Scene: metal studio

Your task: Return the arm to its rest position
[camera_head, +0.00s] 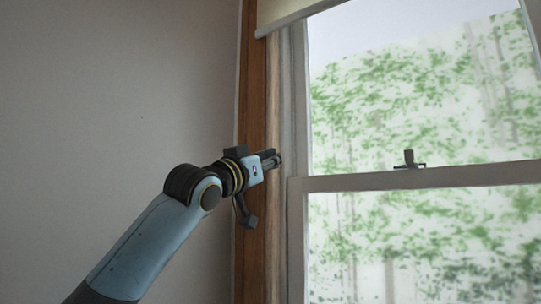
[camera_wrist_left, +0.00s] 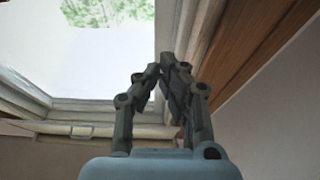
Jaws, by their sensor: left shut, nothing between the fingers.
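My left arm comes in from the lower left in the head view, and its left gripper (camera_head: 274,158) is raised in front of the wooden window frame. The left gripper also shows in the left wrist view (camera_wrist_left: 162,72), with its dark fingers together and nothing between them. The fingertips are near the left edge of the window; I cannot tell whether they touch the frame. My right gripper is in neither view.
A sash window (camera_head: 420,182) with a white frame fills the right side, with a small dark latch (camera_head: 408,160) on its middle rail. A brown wooden casing (camera_head: 251,80) borders it. A rolled blind (camera_head: 285,12) hangs at the top. The plain grey wall (camera_head: 110,90) is at left.

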